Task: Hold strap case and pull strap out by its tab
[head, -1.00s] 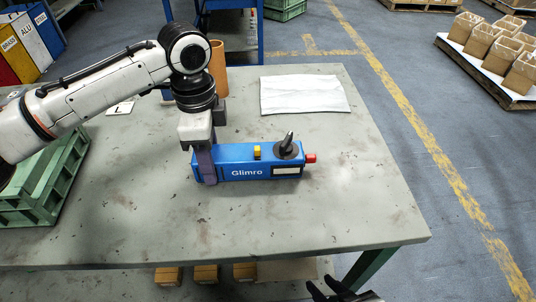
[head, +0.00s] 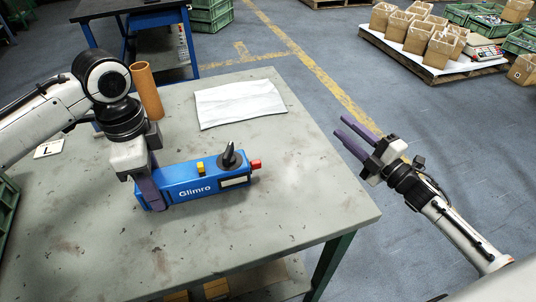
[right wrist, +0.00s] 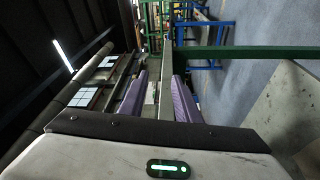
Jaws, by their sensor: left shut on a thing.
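The blue strap case (head: 207,188), marked Glimro, lies on the grey table in the head view. It has a yellow button (head: 199,168), a black knob (head: 231,157) on top and a red tab (head: 256,164) at its right end. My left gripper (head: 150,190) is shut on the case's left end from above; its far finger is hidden. My right gripper (head: 347,128) is off the table's right edge, well to the right of the tab and empty. Its two purple fingers are apart, as the right wrist view (right wrist: 160,95) also shows.
A white cloth or sheet (head: 240,103) lies flat behind the case. A brown tube (head: 147,91) stands at the table's back left, near my left arm. A card marked L (head: 48,148) lies farther left. The table right of the case is clear.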

